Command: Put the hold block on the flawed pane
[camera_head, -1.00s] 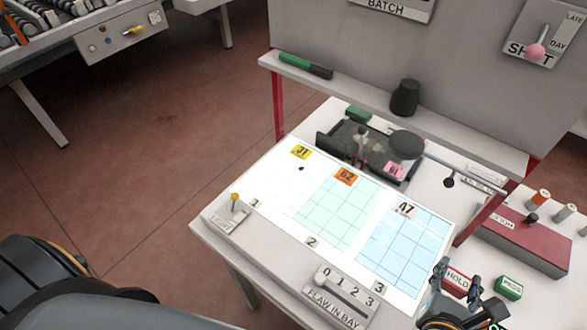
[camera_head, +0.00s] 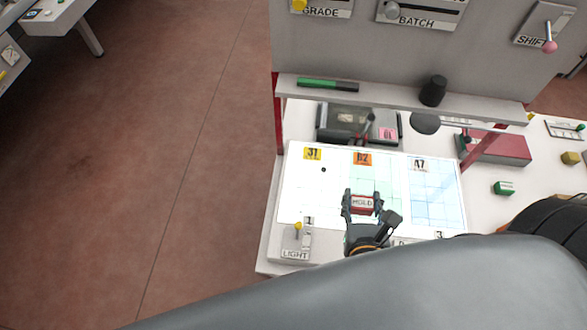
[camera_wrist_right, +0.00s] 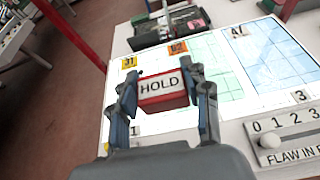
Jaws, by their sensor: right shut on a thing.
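The red hold block (camera_head: 362,205), with a white top marked HOLD, is gripped by my right gripper (camera_head: 362,199). In the right wrist view the hold block (camera_wrist_right: 160,88) sits level between the two fingers, raised above the lit table (camera_wrist_right: 118,98). In the head view it appears over the near part of the middle pane (camera_head: 371,178), tagged orange. My left gripper is out of view.
A light switch (camera_head: 297,240) stands at the table's near left corner. A shelf (camera_head: 400,97) with a green marker and a black cup (camera_head: 433,91) runs behind. The flaw slider (camera_wrist_right: 285,135) is at the front edge.

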